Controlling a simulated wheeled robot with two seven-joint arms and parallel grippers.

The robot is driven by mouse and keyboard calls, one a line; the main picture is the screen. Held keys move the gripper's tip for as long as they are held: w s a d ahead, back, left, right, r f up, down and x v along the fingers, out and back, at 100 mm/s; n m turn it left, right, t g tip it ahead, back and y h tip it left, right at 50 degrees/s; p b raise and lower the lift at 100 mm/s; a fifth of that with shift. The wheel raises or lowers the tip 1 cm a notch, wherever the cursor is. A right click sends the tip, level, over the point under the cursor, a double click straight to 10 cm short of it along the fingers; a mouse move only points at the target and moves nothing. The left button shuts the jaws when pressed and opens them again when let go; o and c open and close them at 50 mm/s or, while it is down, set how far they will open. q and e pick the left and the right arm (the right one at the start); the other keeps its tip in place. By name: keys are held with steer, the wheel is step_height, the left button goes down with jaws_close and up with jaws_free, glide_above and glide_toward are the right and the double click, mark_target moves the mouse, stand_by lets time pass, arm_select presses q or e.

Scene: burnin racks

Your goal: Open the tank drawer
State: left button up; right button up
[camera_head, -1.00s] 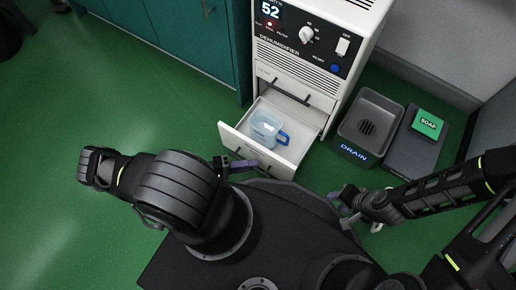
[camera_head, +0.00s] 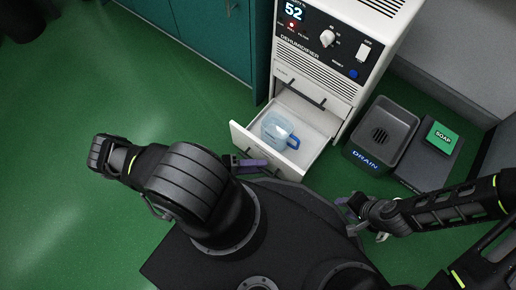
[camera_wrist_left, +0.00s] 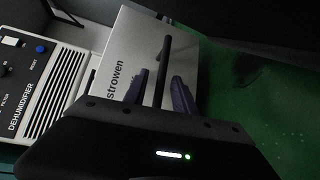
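The tank drawer (camera_head: 258,152) of the white dehumidifier (camera_head: 314,58) stands pulled out, low at the cabinet's front. A translucent tank with a blue handle (camera_head: 279,132) sits inside it. My left gripper (camera_head: 250,164) is at the drawer's front. In the left wrist view its two purple fingers (camera_wrist_left: 160,92) are apart, one on each side of the dark bar handle (camera_wrist_left: 163,65) on the drawer front (camera_wrist_left: 128,52). Gaps show between bar and fingers. My right gripper (camera_head: 346,203) is low at the right, away from the drawer; its fingers are too small to judge.
A dark drain basin (camera_head: 388,124) stands right of the dehumidifier, beside a tray with green soap (camera_head: 442,137). Another dark bar handle (camera_head: 303,95) is on the panel above the drawer. A teal cabinet (camera_head: 215,40) stands at the left.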

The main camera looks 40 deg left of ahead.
arm_select(q)
steer(key=shift+a, duration=0.1)
steer(key=p+v, duration=0.1)
steer(key=v, duration=0.6)
steer(key=shift+s+a, duration=0.2)
steer(key=shift+a, duration=0.05)
steer(key=shift+r, duration=0.2)
